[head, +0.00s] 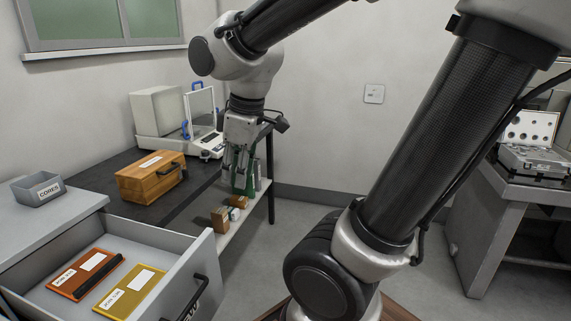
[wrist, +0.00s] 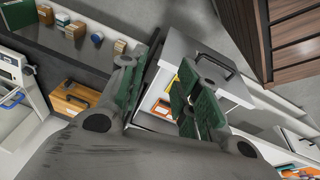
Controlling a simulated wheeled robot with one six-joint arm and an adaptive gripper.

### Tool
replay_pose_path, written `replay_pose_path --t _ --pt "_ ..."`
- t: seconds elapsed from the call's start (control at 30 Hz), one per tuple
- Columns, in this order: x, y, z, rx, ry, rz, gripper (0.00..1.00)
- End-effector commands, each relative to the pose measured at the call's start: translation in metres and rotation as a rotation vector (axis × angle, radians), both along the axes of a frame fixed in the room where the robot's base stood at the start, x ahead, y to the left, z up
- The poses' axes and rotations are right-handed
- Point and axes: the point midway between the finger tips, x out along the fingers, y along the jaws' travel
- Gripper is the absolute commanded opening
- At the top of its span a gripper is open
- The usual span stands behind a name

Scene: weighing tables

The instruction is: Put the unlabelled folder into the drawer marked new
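An open grey drawer (head: 180,277) stands at the lower left in the head view; its front bears a partly cut-off mark that seems to read NEW. In it lie flat an orange folder (head: 68,284) and a yellow folder (head: 127,300), each with a printed label and a white patch. The drawer also shows between my fingers in the wrist view (wrist: 185,48). I cannot pick out an unlabelled folder. My gripper (head: 240,186) points down beyond the drawer, by the dark table's edge. Its green fingers (wrist: 168,75) stand apart with nothing between them.
A wooden box (head: 150,182) with a handle sits on the dark table (head: 100,175), near a balance (head: 205,140). A grey CORES bin (head: 38,188) stands on the cabinet top. Another table (head: 495,205) stands right.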

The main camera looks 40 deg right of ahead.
Motion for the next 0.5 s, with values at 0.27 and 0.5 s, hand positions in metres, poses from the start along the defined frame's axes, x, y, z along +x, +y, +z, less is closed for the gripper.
replay_pose_path --t 0.27,0.5 --pt "-0.069 -0.069 0.02 0.143 -0.096 -0.641 0.33" --pt "-0.077 -0.073 0.021 0.162 -0.104 -0.716 0.33"
